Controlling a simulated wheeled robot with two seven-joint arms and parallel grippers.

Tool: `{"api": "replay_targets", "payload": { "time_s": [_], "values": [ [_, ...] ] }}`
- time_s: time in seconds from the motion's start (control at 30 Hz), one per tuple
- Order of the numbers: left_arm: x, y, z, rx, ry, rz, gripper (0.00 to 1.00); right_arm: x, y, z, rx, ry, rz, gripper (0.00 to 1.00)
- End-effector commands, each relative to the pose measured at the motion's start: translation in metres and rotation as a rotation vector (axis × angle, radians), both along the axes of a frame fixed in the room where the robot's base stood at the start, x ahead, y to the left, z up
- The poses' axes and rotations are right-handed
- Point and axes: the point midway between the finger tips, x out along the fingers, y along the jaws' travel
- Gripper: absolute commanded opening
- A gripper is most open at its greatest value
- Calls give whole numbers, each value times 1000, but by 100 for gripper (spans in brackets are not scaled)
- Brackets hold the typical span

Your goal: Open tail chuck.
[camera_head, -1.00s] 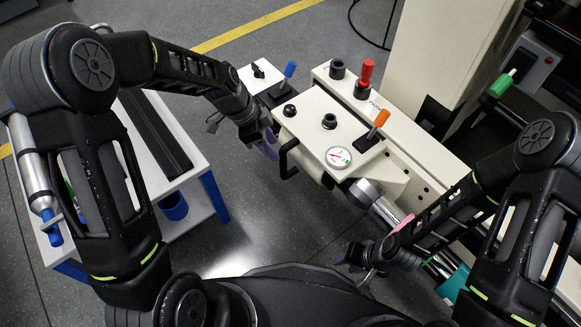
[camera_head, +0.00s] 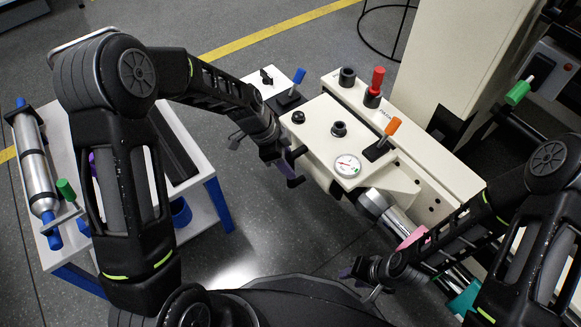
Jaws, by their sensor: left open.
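The cream machine housing (camera_head: 322,118) stands right of centre, with a round gauge (camera_head: 347,165), an orange-tipped lever (camera_head: 386,138) and a blue-tipped lever (camera_head: 292,87) on it. A silver cylindrical chuck (camera_head: 375,203) comes out of its near end; I cannot tell whether its jaws are open. A black handle (camera_head: 297,155) is on the housing's left side. My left gripper (camera_head: 285,170) is open beside this handle; contact is unclear. My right gripper (camera_head: 358,278) is low, in front of the chuck end and apart from it; its jaw opening is unclear.
A red knob (camera_head: 376,82) stands on the rear cream rail. A green-tipped lever (camera_head: 518,92) is at the right. A white table (camera_head: 200,196) with blue legs stands left, bearing a silver cylinder (camera_head: 36,168). Grey floor between table and machine is clear.

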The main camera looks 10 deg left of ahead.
Motion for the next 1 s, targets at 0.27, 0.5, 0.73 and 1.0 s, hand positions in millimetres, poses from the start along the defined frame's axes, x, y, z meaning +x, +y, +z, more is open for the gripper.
{"api": "replay_targets", "payload": {
  "time_s": [0.27,0.5,0.73,1.0],
  "values": [
    [2,-6,-14,0,-1,0,41,1,0,-5,-1,-3,-1,36],
    [2,-6,-14,0,-1,0,36,1,0,-5,-1,-3,-1,36],
    [2,-6,-14,0,-1,0,17,1,0,-5,-1,-3,-1,36],
    [2,-6,-14,0,-1,0,0,1,0,-5,-1,-3,-1,36]
  ]
}}
